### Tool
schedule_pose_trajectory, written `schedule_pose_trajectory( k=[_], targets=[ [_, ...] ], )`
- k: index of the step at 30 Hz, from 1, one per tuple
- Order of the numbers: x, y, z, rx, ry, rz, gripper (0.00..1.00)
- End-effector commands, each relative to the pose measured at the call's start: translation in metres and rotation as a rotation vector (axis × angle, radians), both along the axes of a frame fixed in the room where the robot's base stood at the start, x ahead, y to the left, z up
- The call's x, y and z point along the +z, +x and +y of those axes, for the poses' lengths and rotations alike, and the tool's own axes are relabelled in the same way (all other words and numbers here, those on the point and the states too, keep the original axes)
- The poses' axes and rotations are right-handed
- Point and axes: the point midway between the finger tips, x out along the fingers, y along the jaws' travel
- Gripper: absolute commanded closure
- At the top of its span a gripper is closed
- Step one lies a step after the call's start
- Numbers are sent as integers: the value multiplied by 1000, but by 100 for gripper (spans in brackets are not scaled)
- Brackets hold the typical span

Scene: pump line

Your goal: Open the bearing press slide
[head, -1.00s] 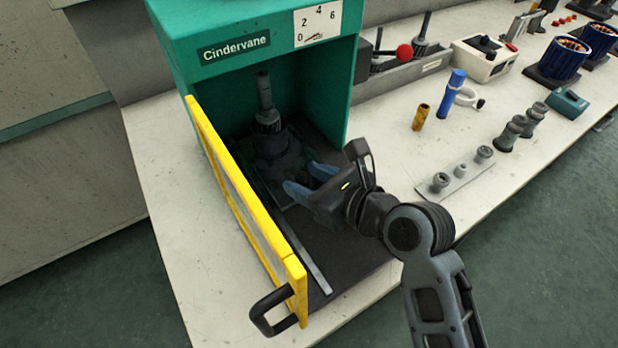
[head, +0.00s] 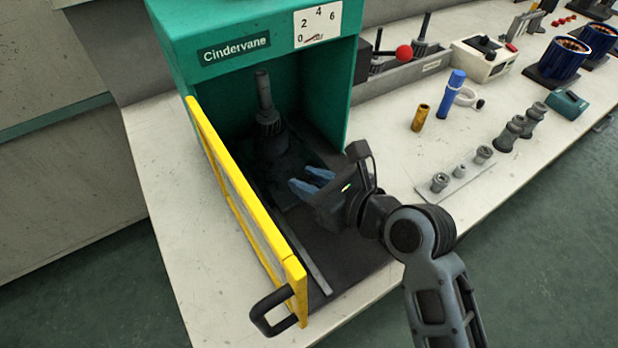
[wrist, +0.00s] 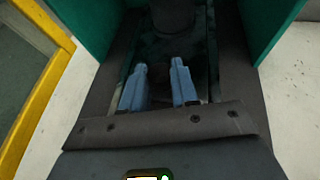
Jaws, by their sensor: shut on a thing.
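The bearing press (head: 225,52) is a green cabinet labelled Cindervane, with a dark upright ram (head: 266,110) inside. Its yellow-framed guard (head: 245,205) stands open on the left. The dark slide (head: 283,190) lies low inside the press, in shadow under the ram, and also shows in the wrist view (wrist: 165,50). My gripper (head: 307,183) reaches in from the right, its blue fingers low over the slide. The wrist view shows the fingers (wrist: 160,72) side by side, shut on a dark part of the slide that I can hardly make out between them.
The guard's black handle (head: 272,312) sticks out at the front left. Right of the press, the bench holds a yellow cylinder (head: 420,117), a blue cylinder (head: 451,93) and a plate with grey parts (head: 461,175).

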Motion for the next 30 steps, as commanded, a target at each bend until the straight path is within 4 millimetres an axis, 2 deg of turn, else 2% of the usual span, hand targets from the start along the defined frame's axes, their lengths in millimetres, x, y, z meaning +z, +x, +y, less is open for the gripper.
schedule_pose_trajectory(
  k=[8, 21, 30],
  targets=[
    [3, -24, -17, -2, 0, 5, 100],
    [3, -92, -62, -3, 0, 6, 100],
    [2, -130, -88, -1, 0, 3, 100]
  ],
)
